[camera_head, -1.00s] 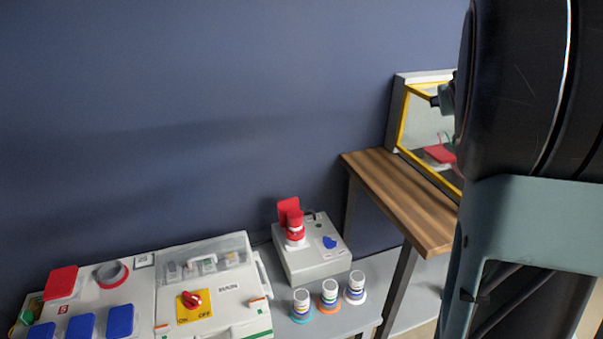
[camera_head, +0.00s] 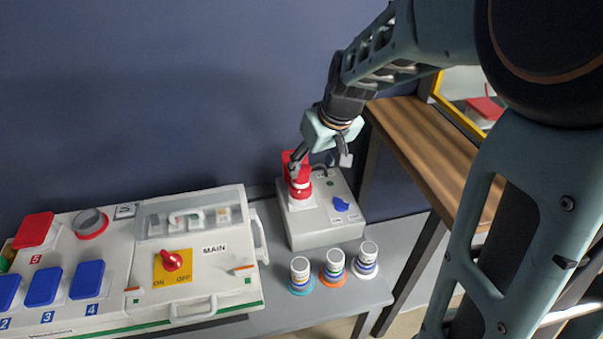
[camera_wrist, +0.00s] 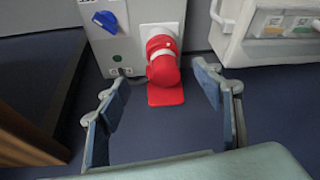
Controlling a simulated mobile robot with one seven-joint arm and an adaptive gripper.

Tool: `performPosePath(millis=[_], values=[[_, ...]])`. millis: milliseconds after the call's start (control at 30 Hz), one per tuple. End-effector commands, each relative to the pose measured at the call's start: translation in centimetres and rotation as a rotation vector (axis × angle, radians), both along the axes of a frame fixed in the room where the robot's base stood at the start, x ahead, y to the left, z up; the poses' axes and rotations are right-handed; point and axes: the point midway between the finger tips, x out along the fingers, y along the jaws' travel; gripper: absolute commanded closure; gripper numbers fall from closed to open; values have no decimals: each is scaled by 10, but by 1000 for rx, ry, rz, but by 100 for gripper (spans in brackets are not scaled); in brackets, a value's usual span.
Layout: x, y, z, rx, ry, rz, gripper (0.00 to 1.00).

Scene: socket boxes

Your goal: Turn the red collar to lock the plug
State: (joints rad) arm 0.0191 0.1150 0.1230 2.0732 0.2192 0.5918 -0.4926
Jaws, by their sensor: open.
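The red plug with its red collar (camera_head: 301,188) stands in the socket on the grey socket box (camera_head: 323,229), with a raised red flap (camera_head: 291,164) behind it. In the wrist view the red collar (camera_wrist: 160,50) lies between and ahead of the fingers, with a pale band around it. My gripper (camera_head: 320,162) is open and empty, just above and beside the plug. Its two fingers also show in the wrist view (camera_wrist: 160,90), apart from the plug. Whether a finger touches the plug cannot be told from the head view.
A blue knob (camera_head: 340,204) is on the same box. Several plugs, among them an orange-ringed one (camera_head: 334,267), stand in front. A large panel (camera_head: 215,270) with a red switch (camera_head: 172,261) is at the left. A wooden shelf (camera_head: 425,150) stands at the right, near my arm.

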Motion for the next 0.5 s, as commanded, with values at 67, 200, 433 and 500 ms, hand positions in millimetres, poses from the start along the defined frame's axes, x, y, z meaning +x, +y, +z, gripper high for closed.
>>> performPosePath(millis=[67, 200, 433, 500], values=[[-2, 3, -5, 3, 7, 7, 39], [3, 6, -21, 3, 10, 9, 39], [18, 14, -63, 3, 10, 7, 39], [23, 16, -74, 3, 9, 8, 39]])
